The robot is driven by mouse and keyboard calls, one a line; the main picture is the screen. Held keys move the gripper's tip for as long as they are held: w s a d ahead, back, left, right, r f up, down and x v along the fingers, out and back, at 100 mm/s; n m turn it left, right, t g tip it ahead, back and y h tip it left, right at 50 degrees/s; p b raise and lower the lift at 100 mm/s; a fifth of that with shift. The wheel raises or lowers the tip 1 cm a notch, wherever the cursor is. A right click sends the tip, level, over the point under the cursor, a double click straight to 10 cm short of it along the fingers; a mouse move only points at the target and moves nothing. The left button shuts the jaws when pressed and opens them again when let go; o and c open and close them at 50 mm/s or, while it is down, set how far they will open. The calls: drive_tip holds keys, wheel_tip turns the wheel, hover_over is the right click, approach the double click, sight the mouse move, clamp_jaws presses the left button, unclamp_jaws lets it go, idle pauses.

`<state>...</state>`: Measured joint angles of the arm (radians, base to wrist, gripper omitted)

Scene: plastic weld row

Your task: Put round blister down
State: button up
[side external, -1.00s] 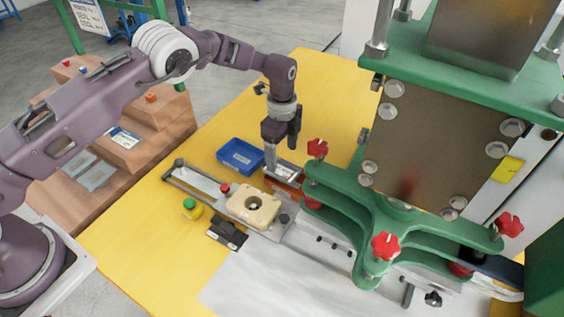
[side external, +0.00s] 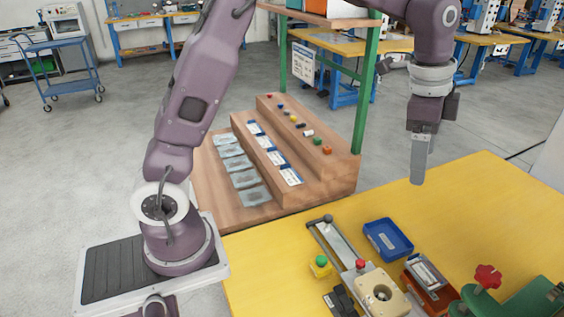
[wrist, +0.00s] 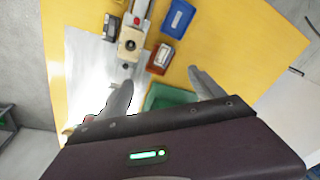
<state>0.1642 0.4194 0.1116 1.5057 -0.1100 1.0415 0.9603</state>
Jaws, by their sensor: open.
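My gripper (side external: 418,172) is raised above the yellow table in the side view. In the wrist view its fingers (wrist: 162,92) are spread with nothing between them. The cream block with a round dark opening (side external: 380,294) sits on the metal slide; it also shows in the wrist view (wrist: 130,41). I cannot make out a round blister in or on it. An orange-brown box (side external: 440,301) beside it holds pale, clear-looking pieces (side external: 427,273), whose shape is too small to tell. The box also shows in the wrist view (wrist: 158,66).
A blue tray (side external: 388,240) lies behind the box. The green press (side external: 520,303) is at lower right. A wooden stepped rack (side external: 330,165) stands behind. The table's back right is clear.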

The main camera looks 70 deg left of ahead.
drive_tip(key=s+a+r+n+t, duration=0.25)
drive_tip(key=s+r+n, duration=0.35)
drive_tip(key=s, duration=0.8)
drive_tip(key=s+a+f+n, duration=0.1)
drive_tip(key=s+n, duration=0.1)
drive_tip(key=s, duration=0.5)
drive_tip(key=s+a+f+n+t, duration=0.1)
drive_tip(key=s+f+n, duration=0.1)
drive_tip(key=s, duration=0.6)
drive_tip(key=shift+a+n+y, duration=0.25)
drive_tip(key=shift+n+y, duration=0.15)
drive_tip(key=shift+n, duration=0.2)
